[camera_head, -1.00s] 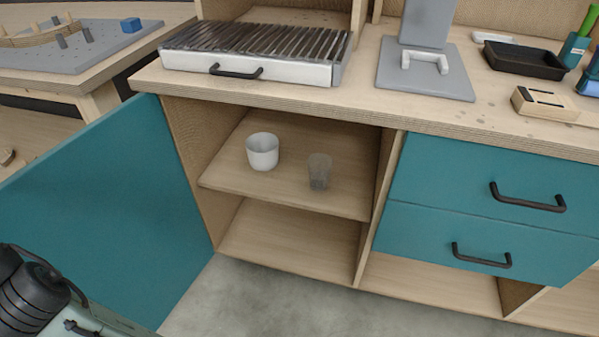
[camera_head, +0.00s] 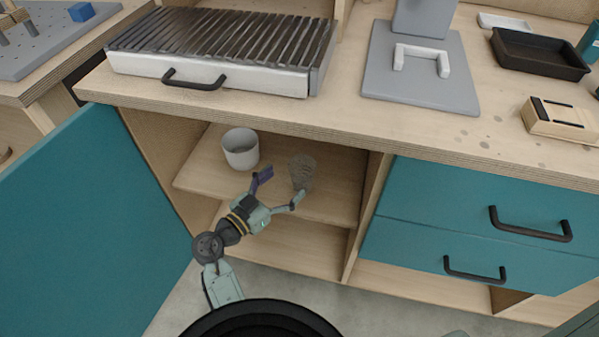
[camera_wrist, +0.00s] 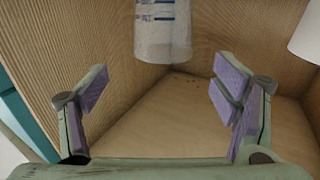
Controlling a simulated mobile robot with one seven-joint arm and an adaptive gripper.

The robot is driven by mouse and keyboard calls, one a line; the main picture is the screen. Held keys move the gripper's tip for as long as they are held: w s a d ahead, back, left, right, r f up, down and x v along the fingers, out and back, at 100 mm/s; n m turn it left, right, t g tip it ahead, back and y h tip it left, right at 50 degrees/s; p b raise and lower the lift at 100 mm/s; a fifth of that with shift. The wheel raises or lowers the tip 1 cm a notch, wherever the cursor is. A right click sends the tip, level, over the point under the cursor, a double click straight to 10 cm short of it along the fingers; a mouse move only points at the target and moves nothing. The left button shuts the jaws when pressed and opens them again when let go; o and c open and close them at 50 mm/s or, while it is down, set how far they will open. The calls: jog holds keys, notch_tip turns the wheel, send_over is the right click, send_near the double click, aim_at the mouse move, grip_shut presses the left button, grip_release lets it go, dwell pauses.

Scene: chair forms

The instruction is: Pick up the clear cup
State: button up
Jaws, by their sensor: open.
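The clear cup (camera_head: 303,170) stands on the middle shelf of the open cabinet, toward its right side. It looks grey and see-through. In the wrist view the clear cup (camera_wrist: 163,35) is at the top centre, beyond the fingertips and between their lines. My gripper (camera_head: 281,186) is open and empty at the front of the shelf, just in front of the clear cup and slightly left of it. In the wrist view both fingers of my gripper (camera_wrist: 160,85) are spread apart with nothing between them.
A white cup (camera_head: 240,149) stands on the same shelf (camera_head: 205,170), left of the clear cup. The teal door (camera_head: 85,220) is open at the left. A cabinet side wall (camera_head: 372,200) is close on the right. The countertop (camera_head: 340,110) overhangs the shelf.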

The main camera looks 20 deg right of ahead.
aim_at(302, 166)
jog(key=p+x, duration=0.2)
jog(key=x, duration=0.6)
jog(key=shift+w+f+p, duration=0.1)
jog(key=shift+w+p, duration=0.1)
jog(key=shift+p, duration=0.15)
jog(key=c, duration=0.9)
jog(key=shift+c, duration=0.2)
